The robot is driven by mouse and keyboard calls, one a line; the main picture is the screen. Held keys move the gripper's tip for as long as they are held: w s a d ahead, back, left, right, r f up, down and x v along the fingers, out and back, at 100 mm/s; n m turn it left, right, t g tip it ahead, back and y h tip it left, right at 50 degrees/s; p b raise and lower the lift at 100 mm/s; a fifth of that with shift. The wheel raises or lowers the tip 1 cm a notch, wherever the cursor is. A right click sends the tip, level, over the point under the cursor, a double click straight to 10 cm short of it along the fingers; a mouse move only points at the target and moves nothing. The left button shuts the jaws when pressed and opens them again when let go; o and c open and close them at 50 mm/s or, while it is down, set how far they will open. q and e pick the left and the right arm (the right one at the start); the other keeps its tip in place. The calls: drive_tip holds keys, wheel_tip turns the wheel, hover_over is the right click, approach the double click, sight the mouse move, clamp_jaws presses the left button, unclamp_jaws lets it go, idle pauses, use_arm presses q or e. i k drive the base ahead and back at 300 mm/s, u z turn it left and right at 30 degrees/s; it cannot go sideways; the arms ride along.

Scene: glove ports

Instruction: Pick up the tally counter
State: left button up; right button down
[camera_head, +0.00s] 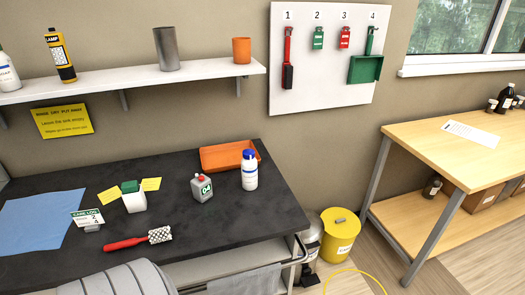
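No object in view can be surely told as the tally counter. A small grey object (201,187) with a reddish top and a green-and-white marking stands upright on the dark bench top (160,185); it looks like a small can, and its marking is too small to read surely. It stands left of a white bottle with a blue cap (249,170). Neither of my grippers shows in this view.
A shelf (130,80) hangs above. A yellow bin (340,228) stands right.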

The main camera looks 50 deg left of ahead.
sight(202, 191)
drive_tip(key=z, duration=0.15)
drive_tip(key=i, duration=2.25)
drive_tip(key=u, duration=2.55)
